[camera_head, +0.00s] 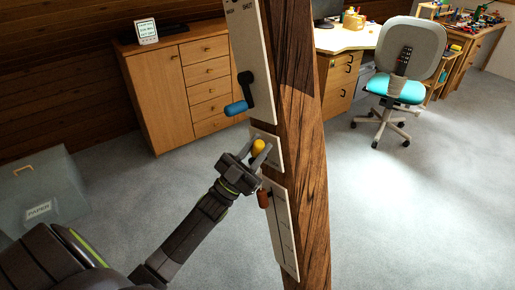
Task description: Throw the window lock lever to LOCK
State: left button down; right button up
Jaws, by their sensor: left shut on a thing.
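A dark timber post (306,120) stands upright in the middle with pale plates on its left face. My left gripper (257,150) is shut on a yellow knob (258,146) at the small middle plate (273,158). The fingers hide the lower part of the knob and its base. A black lever with a blue handle (236,108) sits on the upper plate, its handle pointing down and left. A brown-orange handle (264,199) sits on the long lower plate (284,240). I cannot read which of these is marked as the window lock. My right gripper is out of view.
A wooden cabinet with drawers (170,95) stands behind on the left, with a small sign (146,31) on top. A grey box (45,190) marked PAPER is at far left. A desk (347,37) and a chair (398,88) stand behind on the right. Grey floor is clear between.

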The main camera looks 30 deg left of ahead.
pick_arm(q)
jog(key=c, duration=1.2)
grip_release()
jog(key=shift+s+a+f, duration=0.1)
jog(key=shift+s+f, duration=0.2)
jog(key=shift+f, duration=0.1)
jog(key=b+v, duration=0.5)
jog(key=v, duration=1.1)
jog(key=shift+s+a+f, duration=0.1)
jog(key=shift+s+a, duration=0.05)
jog(key=shift+s, duration=0.1)
